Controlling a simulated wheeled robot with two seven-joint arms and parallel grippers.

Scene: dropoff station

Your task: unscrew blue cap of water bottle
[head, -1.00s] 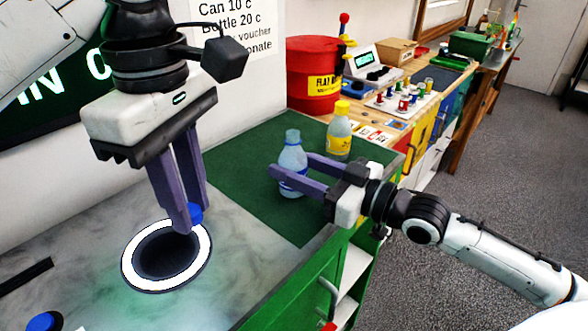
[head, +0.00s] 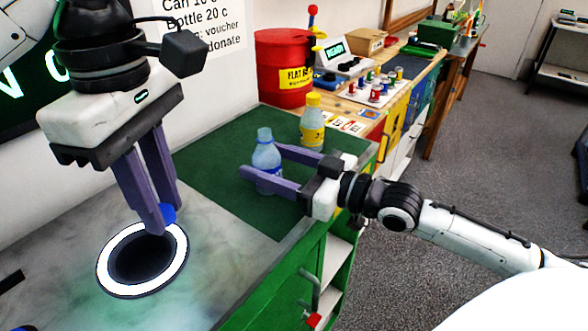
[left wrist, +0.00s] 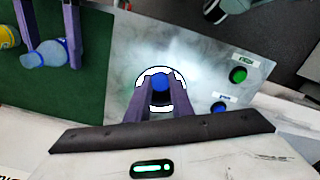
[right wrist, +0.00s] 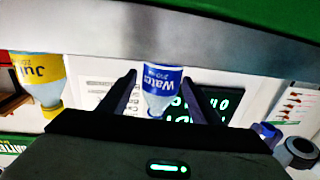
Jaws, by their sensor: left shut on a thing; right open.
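The water bottle (head: 267,158), clear with a blue label, stands upright on the green mat, and its top shows no blue cap. My right gripper (head: 262,161) is open, with one finger on each side of the bottle; the right wrist view shows the bottle (right wrist: 161,88) between the spread fingers. My left gripper (head: 160,221) points down and is shut on the blue cap (head: 169,213). In the left wrist view the cap (left wrist: 160,83) shows between the fingertips, over the white-ringed hole. The cap is well away from the bottle, to its left in the head view.
The ringed hole (head: 105,267) is in the grey counter (head: 205,240). A yellow-capped juice bottle (head: 312,122) stands behind the water bottle on the mat (head: 222,160). A red bin (head: 284,70) and a bench with small items are further back. Buttons (left wrist: 237,75) show in the left wrist view.

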